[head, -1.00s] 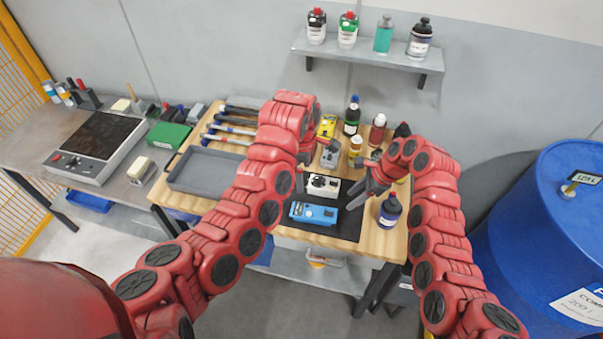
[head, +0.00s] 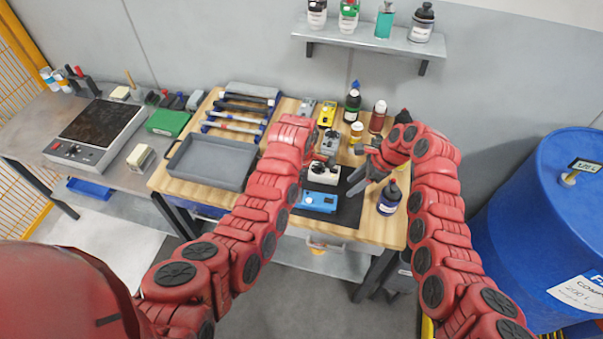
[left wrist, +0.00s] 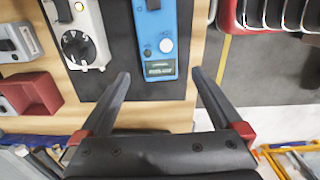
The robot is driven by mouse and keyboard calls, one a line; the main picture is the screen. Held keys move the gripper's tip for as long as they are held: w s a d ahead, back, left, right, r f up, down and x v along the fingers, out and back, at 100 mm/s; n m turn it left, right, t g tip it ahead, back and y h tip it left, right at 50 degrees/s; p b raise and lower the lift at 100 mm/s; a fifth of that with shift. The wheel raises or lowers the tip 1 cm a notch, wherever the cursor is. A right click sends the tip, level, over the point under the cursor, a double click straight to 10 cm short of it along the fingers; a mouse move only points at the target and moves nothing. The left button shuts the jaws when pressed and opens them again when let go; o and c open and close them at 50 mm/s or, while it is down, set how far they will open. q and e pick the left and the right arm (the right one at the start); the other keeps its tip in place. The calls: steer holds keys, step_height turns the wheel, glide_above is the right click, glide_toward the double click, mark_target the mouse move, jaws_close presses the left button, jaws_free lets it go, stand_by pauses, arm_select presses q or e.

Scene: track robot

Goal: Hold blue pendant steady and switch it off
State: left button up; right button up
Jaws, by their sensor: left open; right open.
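The blue pendant (head: 317,202) lies on a dark mat at the front of the wooden bench, its left end partly behind my left arm. In the left wrist view the pendant (left wrist: 156,25) shows a round pale knob, a small button and a dark display at its near end. My left gripper (left wrist: 161,77) is open, its fingers apart on either side of that near end, with no contact visible. In the head view it is hidden by its own arm. My right gripper (head: 357,177) is open and empty, above the mat to the right of the pendants.
A white pendant (head: 323,173) with a dark rotary knob lies just behind the blue one. A dark blue bottle (head: 389,198) stands right of the mat. Further bottles stand at the back. A grey tray (head: 212,164) lies left. A blue drum (head: 530,220) stands far right.

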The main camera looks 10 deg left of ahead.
mark_target(314, 201)
arm_select(q)
steer(key=shift+f, duration=3.1)
